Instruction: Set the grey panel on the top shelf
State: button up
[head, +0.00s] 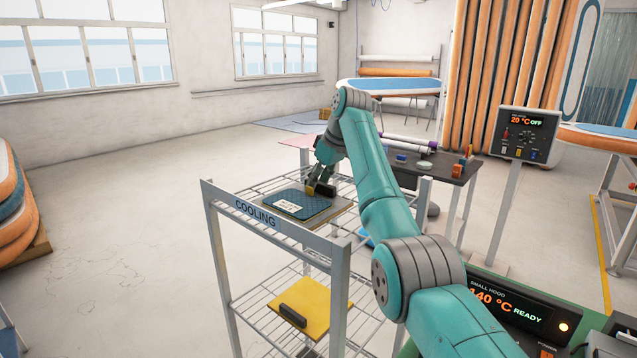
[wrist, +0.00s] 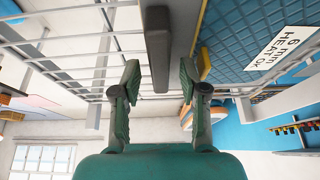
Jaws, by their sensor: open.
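A flat grey panel (head: 338,219) lies on the top wire shelf of the rack labelled COOLING. A dark blue quilted pad (head: 296,204) with a white label lies on it; the pad also shows in the wrist view (wrist: 245,40), its label reading "6 mm HEAT OK". A dark bar handle (head: 325,190) stands at the panel's far side. My gripper (head: 317,183) is at this handle. In the wrist view, the open fingers (wrist: 158,80) stand on either side of the handle (wrist: 158,45), with gaps visible. Most of the panel is hidden by the pad and arm.
A yellow panel (head: 300,308) with a dark handle lies on the rack's lower shelf. The rack's posts and top rail (head: 280,230) frame the shelves. A dark worktable (head: 445,168) with small items stands behind. A control post (head: 522,135) stands at the right. Open floor lies left.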

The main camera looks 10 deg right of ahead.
jog(key=v, duration=1.2)
jog(key=shift+w, duration=0.1)
